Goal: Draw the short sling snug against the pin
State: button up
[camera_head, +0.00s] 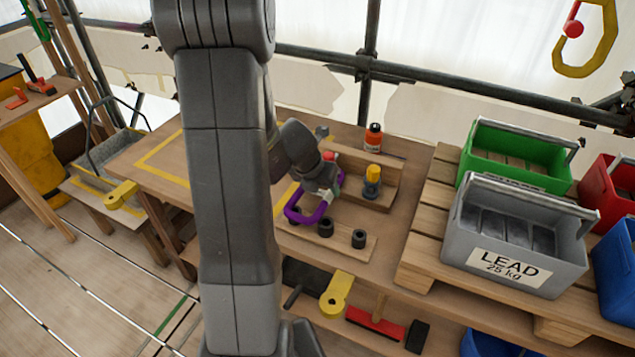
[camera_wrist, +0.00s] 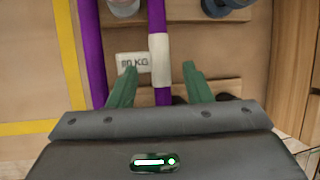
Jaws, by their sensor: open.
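The short sling is a purple loop (camera_head: 293,214) at the front of the workbench. In the wrist view its purple strands (camera_wrist: 97,50) run up and down, and the right strand carries a white sleeve (camera_wrist: 160,45). My gripper (camera_wrist: 158,80) is open, with a green finger on each side of the right strand near the sleeve. I cannot tell whether either finger touches it. In the head view my gripper (camera_head: 327,192) is beside the loop, and my arm hides part of the bench. I cannot clearly make out the pin.
Black cylinders (camera_head: 325,228) stand on a wooden strip by the loop. A yellow-and-blue item (camera_head: 372,182) and an orange bottle (camera_head: 374,138) are behind. A grey LEAD crate (camera_head: 515,235) stands on the right.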

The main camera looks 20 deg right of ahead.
aim_at(328, 194)
jog(key=shift+b+x, duration=0.45)
jog(key=shift+x, duration=1.1)
grip_shut()
jog(key=shift+a, duration=0.1)
jog(key=shift+a, duration=0.1)
jog(key=shift+s+a, duration=0.3)
jog(key=shift+a, duration=0.05)
jog(key=shift+s+a, duration=0.25)
jog(key=shift+s, duration=0.15)
grip_release()
